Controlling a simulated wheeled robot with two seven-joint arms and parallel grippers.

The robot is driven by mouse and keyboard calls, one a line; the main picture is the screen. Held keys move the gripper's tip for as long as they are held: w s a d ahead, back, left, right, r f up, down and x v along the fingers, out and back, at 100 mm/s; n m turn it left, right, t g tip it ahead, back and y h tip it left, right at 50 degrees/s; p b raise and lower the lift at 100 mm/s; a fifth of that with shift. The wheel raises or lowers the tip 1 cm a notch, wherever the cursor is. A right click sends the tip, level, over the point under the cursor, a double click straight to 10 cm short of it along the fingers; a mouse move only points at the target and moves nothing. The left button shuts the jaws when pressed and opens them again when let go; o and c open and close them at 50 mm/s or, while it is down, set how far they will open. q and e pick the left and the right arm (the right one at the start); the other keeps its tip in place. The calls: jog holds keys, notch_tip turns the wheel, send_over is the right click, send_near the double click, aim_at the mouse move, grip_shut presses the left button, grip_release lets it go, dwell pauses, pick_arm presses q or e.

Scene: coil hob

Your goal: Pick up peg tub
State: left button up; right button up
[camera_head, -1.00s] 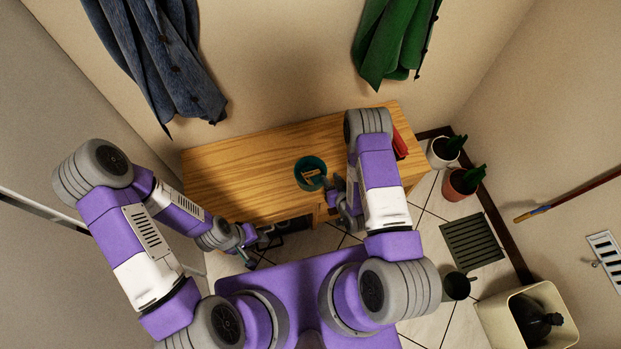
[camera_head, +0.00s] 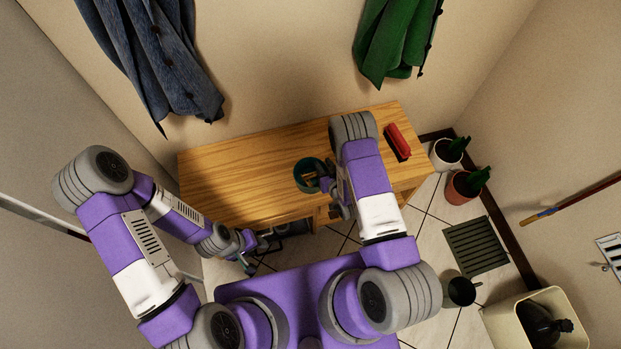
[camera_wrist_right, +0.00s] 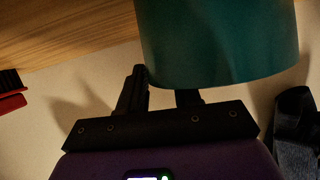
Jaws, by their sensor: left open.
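The peg tub is a dark teal round tub (camera_head: 302,185) on the wooden bench, with light wooden pieces inside. In the right wrist view the tub (camera_wrist_right: 218,45) fills the upper middle. My right gripper (camera_head: 330,188) is at the tub's right side. In the wrist view the fingers of the right gripper (camera_wrist_right: 162,92) stand apart; one is at the tub's left edge, the other is partly hidden behind the tub. I cannot tell whether they clamp its wall. My left gripper (camera_head: 250,252) is open, low in front of the bench, away from the tub.
A red brush (camera_head: 398,142) lies on the right end of the wooden bench (camera_head: 235,175). The bench's left part is clear. Potted plants (camera_head: 462,185), a dark pot (camera_head: 459,291) and a cream bin (camera_head: 495,325) stand on the floor at right. Coats hang behind.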

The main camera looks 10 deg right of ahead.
jog(key=shift+c, duration=0.2)
grip_shut()
